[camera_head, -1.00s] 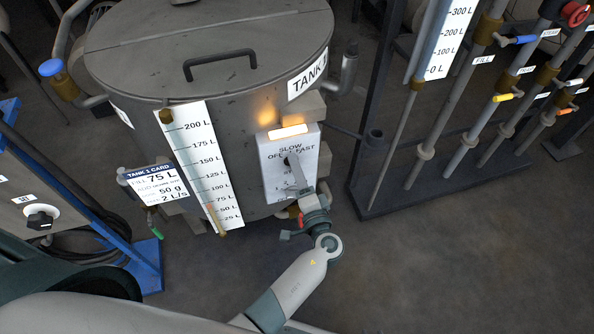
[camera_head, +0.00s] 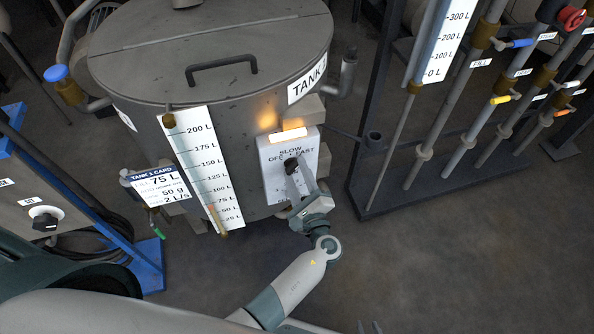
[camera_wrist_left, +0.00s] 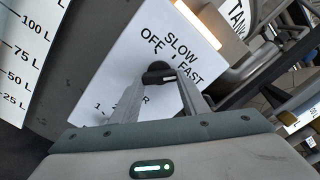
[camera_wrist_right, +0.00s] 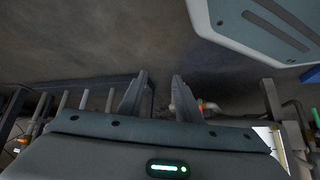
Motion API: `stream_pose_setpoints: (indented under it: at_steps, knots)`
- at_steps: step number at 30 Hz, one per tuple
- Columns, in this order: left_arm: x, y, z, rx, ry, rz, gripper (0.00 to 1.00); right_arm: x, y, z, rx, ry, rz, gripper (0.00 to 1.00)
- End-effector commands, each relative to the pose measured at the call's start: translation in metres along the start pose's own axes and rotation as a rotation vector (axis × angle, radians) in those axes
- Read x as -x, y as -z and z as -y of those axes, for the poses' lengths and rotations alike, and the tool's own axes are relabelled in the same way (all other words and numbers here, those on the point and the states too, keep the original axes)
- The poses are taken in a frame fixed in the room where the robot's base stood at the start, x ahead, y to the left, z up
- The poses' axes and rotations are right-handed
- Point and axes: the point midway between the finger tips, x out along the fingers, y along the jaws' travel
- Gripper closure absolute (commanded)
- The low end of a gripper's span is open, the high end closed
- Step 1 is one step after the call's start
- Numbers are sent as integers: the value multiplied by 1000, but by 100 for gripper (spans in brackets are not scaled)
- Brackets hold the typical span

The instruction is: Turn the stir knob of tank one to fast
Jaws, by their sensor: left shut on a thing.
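Tank one (camera_head: 255,85) is a grey lidded tank with a white stir panel (camera_head: 303,160) on its front, marked OFF, SLOW and FAST. The black stir knob (camera_wrist_left: 158,74) sits below these words in the left wrist view; a pale mark shows on it, but which word it points at is unclear. My left gripper (camera_head: 291,167) reaches the panel from below, and its fingers (camera_wrist_left: 160,88) are shut on the knob from both sides.
An orange lamp (camera_head: 288,134) glows above the knob. A tank card (camera_head: 158,187) and a white level scale (camera_head: 205,165) stand left of the panel. A pipe rack with coloured valves (camera_head: 500,98) stands at the right. The floor (camera_head: 450,260) in front of it is clear.

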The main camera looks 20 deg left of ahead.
Motion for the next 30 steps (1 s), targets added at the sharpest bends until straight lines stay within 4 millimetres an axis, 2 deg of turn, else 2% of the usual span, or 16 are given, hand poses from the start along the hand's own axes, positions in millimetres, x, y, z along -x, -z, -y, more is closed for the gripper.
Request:
stream_pose_setpoints:
  at_steps: [2,9,24,25,27,30]
  knots:
    - [-1,-1,1,-50,1,0,82,2,4,2,1,3,-16,69]
    - [-1,-1,0,-149,2,1,82,5,-12,-1,2,-1,24,69]
    - [-1,0,0,-177,2,2,82,5,-17,-3,3,-3,36,69]
    - [-1,0,0,-177,2,2,57,5,-17,-3,3,-3,36,69]
    - [-1,0,0,-176,2,2,41,5,-17,-3,3,-3,36,69]
    - [-1,0,0,-176,2,1,41,5,-17,-4,3,-3,36,69]
